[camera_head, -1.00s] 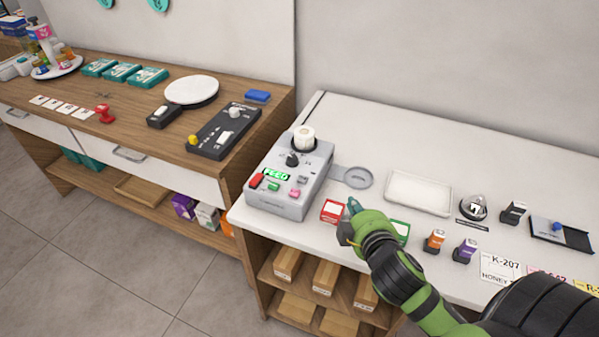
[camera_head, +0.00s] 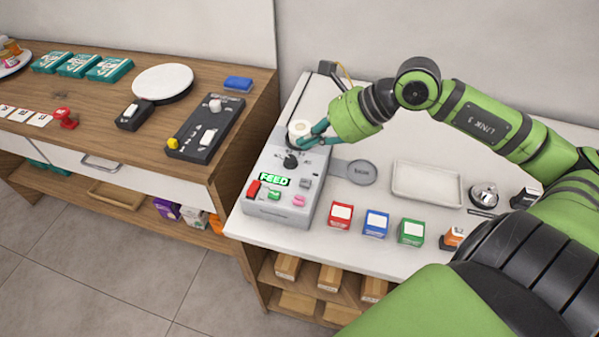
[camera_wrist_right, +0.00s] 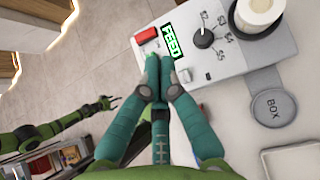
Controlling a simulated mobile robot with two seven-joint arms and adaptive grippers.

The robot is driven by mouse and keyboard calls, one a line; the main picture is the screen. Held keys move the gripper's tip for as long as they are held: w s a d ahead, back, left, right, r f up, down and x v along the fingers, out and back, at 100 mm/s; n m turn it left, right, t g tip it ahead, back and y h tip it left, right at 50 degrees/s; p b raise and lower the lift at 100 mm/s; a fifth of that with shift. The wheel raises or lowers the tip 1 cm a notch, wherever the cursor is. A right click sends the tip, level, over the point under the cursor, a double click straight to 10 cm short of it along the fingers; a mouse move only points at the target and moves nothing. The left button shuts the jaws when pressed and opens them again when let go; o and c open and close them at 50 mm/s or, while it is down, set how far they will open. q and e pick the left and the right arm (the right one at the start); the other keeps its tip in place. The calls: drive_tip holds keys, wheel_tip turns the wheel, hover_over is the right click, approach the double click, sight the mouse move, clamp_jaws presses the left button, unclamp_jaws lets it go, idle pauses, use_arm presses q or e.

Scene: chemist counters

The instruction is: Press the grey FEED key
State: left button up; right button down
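The grey label machine (camera_head: 262,211) stands at the left end of the white counter, its small display (camera_head: 273,180) reading FEED. A small grey key (camera_head: 305,183) sits right of the display, and it shows in the right wrist view (camera_wrist_right: 184,76) just right of my fingers. My right gripper (camera_head: 304,143) is shut and empty. In the head view it overlaps the machine's roll and dark knob; in the wrist view (camera_wrist_right: 159,58) its tips overlap the panel beside the display. Contact cannot be told. My left gripper (camera_wrist_right: 106,103) shows small in the wrist view, its opening unclear.
The red key (camera_head: 253,188), green key (camera_head: 274,195) and pink key (camera_head: 298,201) are close by. A knob (camera_head: 290,161) and paper roll (camera_head: 299,130) rise behind them. Red, blue and green boxes and a white tray (camera_head: 398,190) are to the right.

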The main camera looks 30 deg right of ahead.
sight(310, 181)
wheel_tip(310, 181, down, 8)
drive_tip(key=b, duration=0.5)
drive_tip(key=shift+s+f+b, duration=0.1)
drive_tip(key=shift+s+b, duration=0.05)
drive_tip(key=shift+b, duration=0.2)
use_arm(q)
wheel_tip(310, 181, down, 6)
drive_tip(key=shift+s+f+b, duration=0.2)
drive_tip(key=shift+s+b, duration=0.1)
drive_tip(key=shift+b, duration=0.05)
use_arm(e)
drive_tip(key=shift+f, duration=0.35)
idle(0.5)
use_arm(q)
drive_tip(key=shift+f+b, duration=0.5)
drive_tip(key=shift+f, duration=0.05)
use_arm(e)
drive_tip(key=shift+f, duration=0.35)
use_arm(q)
drive_tip(key=shift+f+b, duration=0.5)
use_arm(e)
drive_tip(key=shift+f, duration=0.45)
drive_tip(key=shift+r, duration=0.1)
use_arm(q)
drive_tip(key=shift+r+p, duration=0.4)
use_arm(e)
drive_tip(key=shift+r, duration=0.75)
